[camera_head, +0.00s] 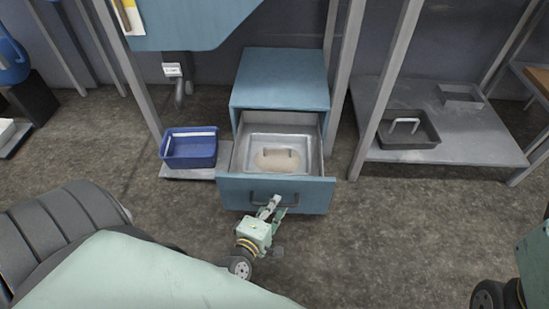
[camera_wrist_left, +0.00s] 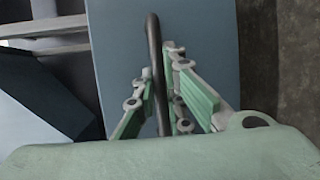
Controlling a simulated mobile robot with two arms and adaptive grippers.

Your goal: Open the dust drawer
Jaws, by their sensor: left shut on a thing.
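The dust drawer (camera_head: 232,190) is a blue-fronted drawer in a blue cabinet (camera_head: 281,79). In the head view it is pulled well out, and a metal pan (camera_head: 252,143) with a patch of tan dust (camera_head: 278,161) shows inside. A dark bar handle (camera_head: 290,197) runs across the drawer front. My left gripper (camera_head: 272,205) is at this handle, in front of the drawer. In the left wrist view, the fingers (camera_wrist_left: 162,90) are shut around the dark handle (camera_wrist_left: 154,45). My right gripper is not in view.
A blue bin (camera_head: 190,150) stands on a low plate left of the cabinet. On the right, a grey low shelf (camera_head: 470,135) holds a dark tray (camera_head: 408,133) with a handle. Metal posts (camera_head: 385,85) stand near the cabinet. The floor in front is clear.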

